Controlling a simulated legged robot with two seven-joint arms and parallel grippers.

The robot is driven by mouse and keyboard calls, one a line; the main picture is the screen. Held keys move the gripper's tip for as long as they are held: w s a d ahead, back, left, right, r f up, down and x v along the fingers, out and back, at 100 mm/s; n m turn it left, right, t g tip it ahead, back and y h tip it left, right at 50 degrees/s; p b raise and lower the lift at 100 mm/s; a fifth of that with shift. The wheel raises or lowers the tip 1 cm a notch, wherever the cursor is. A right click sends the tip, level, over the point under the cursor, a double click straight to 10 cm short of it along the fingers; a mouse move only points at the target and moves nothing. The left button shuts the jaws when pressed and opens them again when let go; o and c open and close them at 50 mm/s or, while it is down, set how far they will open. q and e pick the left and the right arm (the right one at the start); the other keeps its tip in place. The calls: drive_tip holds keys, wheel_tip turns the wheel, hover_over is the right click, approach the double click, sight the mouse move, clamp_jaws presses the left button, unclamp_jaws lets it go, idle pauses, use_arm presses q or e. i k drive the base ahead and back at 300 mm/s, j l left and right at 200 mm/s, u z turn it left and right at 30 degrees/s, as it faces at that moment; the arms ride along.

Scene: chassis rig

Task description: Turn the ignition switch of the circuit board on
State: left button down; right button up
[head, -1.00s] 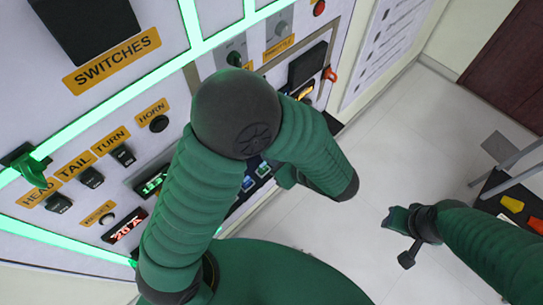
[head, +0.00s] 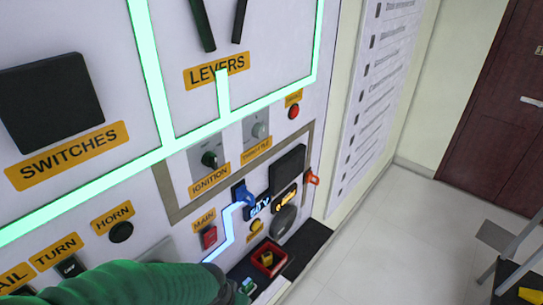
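The ignition switch (head: 211,160) is a round black knob on a grey plate, above a yellow label reading IGNITION, in the middle of the circuit board (head: 130,185). Nothing touches it. My green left arm comes in along the bottom left, below and left of the switch, and no fingers of its gripper can be made out. My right gripper is out of view.
The throttle switch (head: 260,130) sits right of the ignition. A red main switch (head: 209,237), a blue plug (head: 243,194) and an orange clip (head: 312,178) are close by.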

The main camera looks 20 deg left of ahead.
sight(209, 158)
drive_tip(key=u, duration=1.25)
